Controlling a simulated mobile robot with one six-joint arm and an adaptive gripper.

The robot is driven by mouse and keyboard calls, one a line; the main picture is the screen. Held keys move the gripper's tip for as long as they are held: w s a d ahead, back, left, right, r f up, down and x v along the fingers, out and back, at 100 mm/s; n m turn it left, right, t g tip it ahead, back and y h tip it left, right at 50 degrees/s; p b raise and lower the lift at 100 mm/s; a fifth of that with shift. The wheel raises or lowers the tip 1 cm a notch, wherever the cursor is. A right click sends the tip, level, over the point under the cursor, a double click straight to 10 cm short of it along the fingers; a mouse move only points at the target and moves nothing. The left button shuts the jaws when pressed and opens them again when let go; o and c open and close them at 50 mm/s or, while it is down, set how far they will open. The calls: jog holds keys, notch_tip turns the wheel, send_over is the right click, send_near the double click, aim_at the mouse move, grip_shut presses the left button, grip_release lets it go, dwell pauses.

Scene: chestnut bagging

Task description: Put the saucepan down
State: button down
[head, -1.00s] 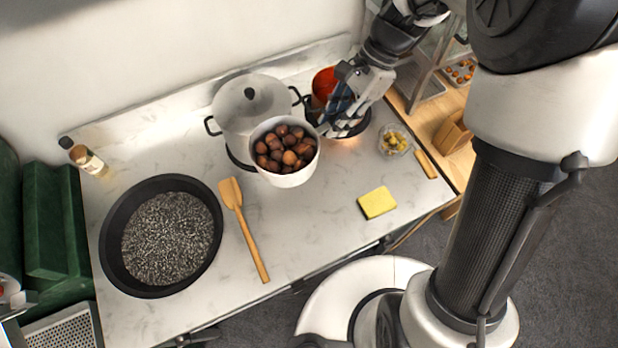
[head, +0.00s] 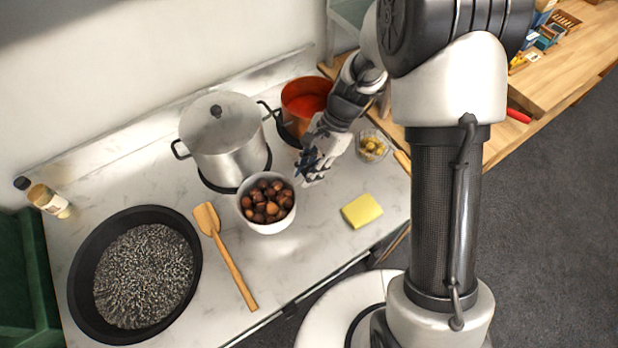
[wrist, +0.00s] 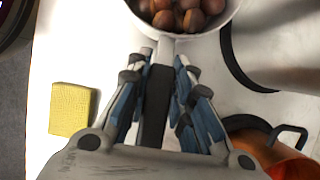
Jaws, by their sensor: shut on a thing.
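The saucepan (head: 268,227) is white and filled with chestnuts (head: 267,200). It is upright in front of the lidded pot, at or just above the marble worktop; I cannot tell whether its base touches. My gripper (head: 305,175) is to its right, shut on the handle. In the wrist view the saucepan (wrist: 187,33) is at the top, and its handle (wrist: 165,47) runs back between the fingers of my gripper (wrist: 162,62).
A lidded steel pot (head: 222,150) stands close behind the saucepan, an orange pot (head: 303,98) behind my gripper. A wooden spatula (head: 228,255) lies left, a yellow sponge (head: 362,210) right. A black pan (head: 80,305) is far left. Worktop (head: 295,255) in front is clear.

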notch_tip(320, 180, down, 4)
jog(key=shift+r+b, duration=0.25)
jog(key=shift+b, duration=0.2)
jog(key=c, duration=1.4)
grip_release()
jog(key=shift+r, duration=0.15)
jog(key=p+v, duration=0.3)
jog(key=v, duration=0.9)
jog(key=shift+p, duration=0.35)
jog(key=s+d+r+n+t+h, duration=0.3)
jog(key=s+r+n, duration=0.45)
jog(key=r, duration=0.75)
jog(key=s+d+r+n+t, duration=0.1)
jog(key=s, duration=0.3)
jog(key=s+d+r+n+t+h, duration=0.1)
jog(key=s+d+n, duration=0.1)
jog(key=s, duration=0.3)
jog(key=s+d+r+n+t, duration=0.1)
jog(key=s+d+r+t, duration=0.1)
jog(key=s, duration=0.2)
jog(key=shift+s+d, duration=0.1)
jog(key=shift+s, duration=0.1)
